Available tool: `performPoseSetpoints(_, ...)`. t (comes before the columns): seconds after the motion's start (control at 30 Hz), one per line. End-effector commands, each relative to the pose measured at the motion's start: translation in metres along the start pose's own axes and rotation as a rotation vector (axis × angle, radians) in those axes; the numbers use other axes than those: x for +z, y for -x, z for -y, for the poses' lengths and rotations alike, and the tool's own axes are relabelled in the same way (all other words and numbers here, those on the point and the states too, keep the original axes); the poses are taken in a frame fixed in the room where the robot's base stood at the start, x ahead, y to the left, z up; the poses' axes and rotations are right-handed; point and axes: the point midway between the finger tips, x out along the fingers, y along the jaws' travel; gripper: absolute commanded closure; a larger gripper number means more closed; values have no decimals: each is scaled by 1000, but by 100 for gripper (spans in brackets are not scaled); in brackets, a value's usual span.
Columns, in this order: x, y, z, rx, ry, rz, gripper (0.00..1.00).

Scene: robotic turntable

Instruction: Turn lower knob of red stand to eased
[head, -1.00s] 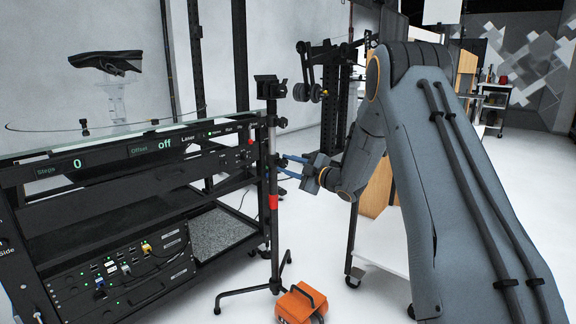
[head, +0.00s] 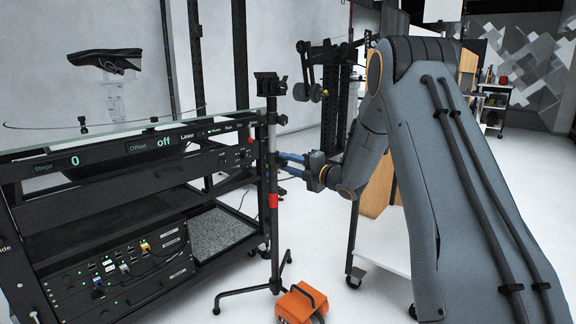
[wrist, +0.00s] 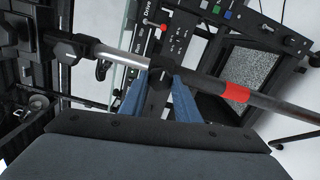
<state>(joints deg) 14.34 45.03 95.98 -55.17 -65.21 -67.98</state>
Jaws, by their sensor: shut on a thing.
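The red stand (head: 273,225) is a thin upright pole with a red band, on a low dark tripod foot. Its lower knob (wrist: 160,76) is small and black and sits on the pole's collar, between the red band and the upper knob (wrist: 68,49). My gripper (head: 284,163) reaches the pole from the right, above the red band. In the wrist view its two blue fingers (wrist: 160,82) are on either side of the lower knob and shut on it. The fingers partly hide the knob, and its turned angle cannot be read.
A black rack with the turntable controls (head: 110,160) stands close behind and left of the stand. A white-based cart (head: 380,246) stands to the right, under my arm. Some floor in front is clear.

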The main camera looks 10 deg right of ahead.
Motion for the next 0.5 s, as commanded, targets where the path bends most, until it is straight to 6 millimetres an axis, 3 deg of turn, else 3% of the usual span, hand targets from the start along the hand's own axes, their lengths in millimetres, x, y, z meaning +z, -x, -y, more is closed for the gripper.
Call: performPoseSetpoints(0.5,0,0,1,-2,39,1,93)
